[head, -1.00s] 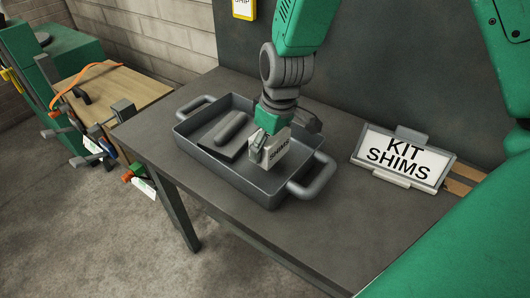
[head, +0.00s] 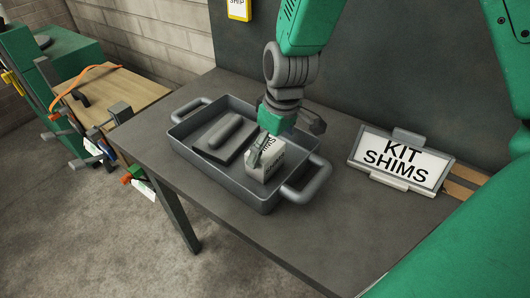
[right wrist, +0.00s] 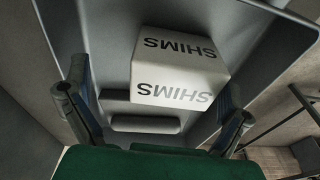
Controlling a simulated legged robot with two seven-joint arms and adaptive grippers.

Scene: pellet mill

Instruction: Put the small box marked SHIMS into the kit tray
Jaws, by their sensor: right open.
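The small white box marked SHIMS (head: 264,159) is inside the kit tray (head: 220,181), a dark grey tray with two handles, toward its right end. In the right wrist view the box (right wrist: 180,68) shows two faces lettered SHIMS. My right gripper (head: 281,140) is just above and behind the box. In the right wrist view its fingers (right wrist: 160,112) are spread to both sides of the box, with gaps. My left gripper is not in view.
A dark flat piece with a rounded bar (head: 222,133) lies in the tray's left part. A KIT SHIMS sign (head: 402,160) stands right of the tray. The table (head: 340,225) is clear in front. A wooden bench (head: 110,95) with clamps stands at the left.

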